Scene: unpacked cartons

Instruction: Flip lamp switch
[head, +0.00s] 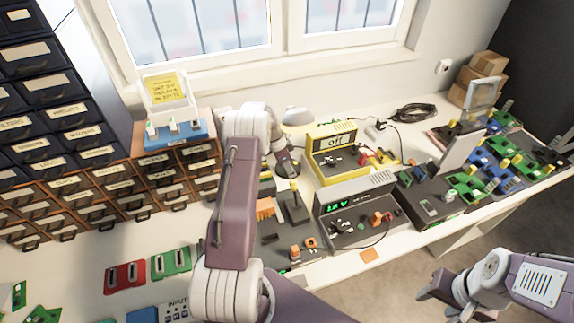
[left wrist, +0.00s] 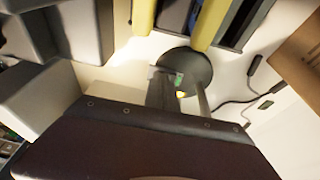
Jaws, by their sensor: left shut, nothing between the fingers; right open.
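The lamp's pale domed shade (head: 297,116) shows in the head view beside the yellow instrument, just behind my left gripper (head: 286,167). In the left wrist view, the dark round lamp base (left wrist: 203,68) stands on the white table with a thin stem beside it. A small green patch and an orange-yellow spot (left wrist: 181,94) show on the base, close to my left fingertips (left wrist: 165,76); these look like the switch area. My left gripper is shut and empty, reaching over the base; contact cannot be told. My right gripper (head: 437,289) is open, off the table at lower right.
A yellow instrument (head: 335,140) reading "off" and a grey meter (head: 350,205) stand right of my left arm. Drawer cabinets (head: 60,130) fill the left. A cord runs beside the base in the wrist view.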

